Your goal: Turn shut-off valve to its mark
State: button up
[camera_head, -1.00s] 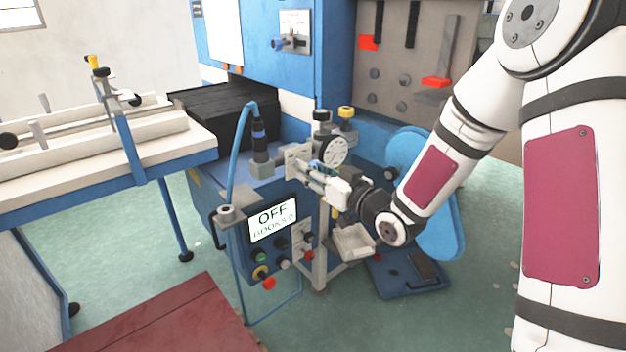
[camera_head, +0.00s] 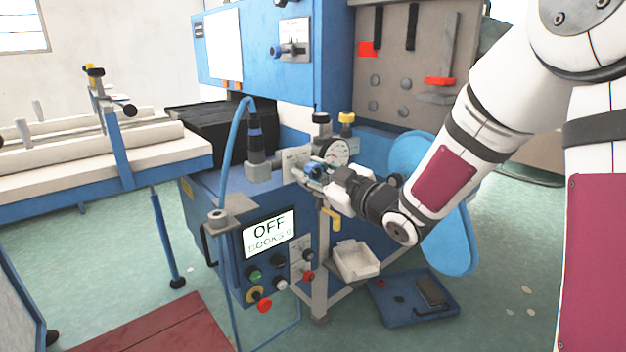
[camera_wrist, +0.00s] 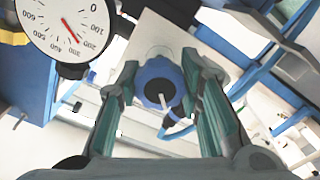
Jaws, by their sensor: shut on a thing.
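The shut-off valve is a round blue knob (camera_wrist: 159,84) with a pale pointer, in front of a pale plate (camera_wrist: 160,45) with a faint arc. In the wrist view it sits between my two fingertips, and my gripper (camera_wrist: 160,86) is shut on it. The pointer slants down and slightly right in that view; I cannot make out a mark. In the head view the blue knob (camera_head: 315,170) is partly hidden by my gripper (camera_head: 318,178), left of and below the dial gauge (camera_head: 336,151).
The gauge (camera_wrist: 66,30) is close at upper left in the wrist view. A display reading OFF (camera_head: 269,233) and several buttons sit below the valve.

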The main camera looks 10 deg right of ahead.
dwell(0.4)
jog(key=o, duration=1.2)
jog(key=v, duration=1.2)
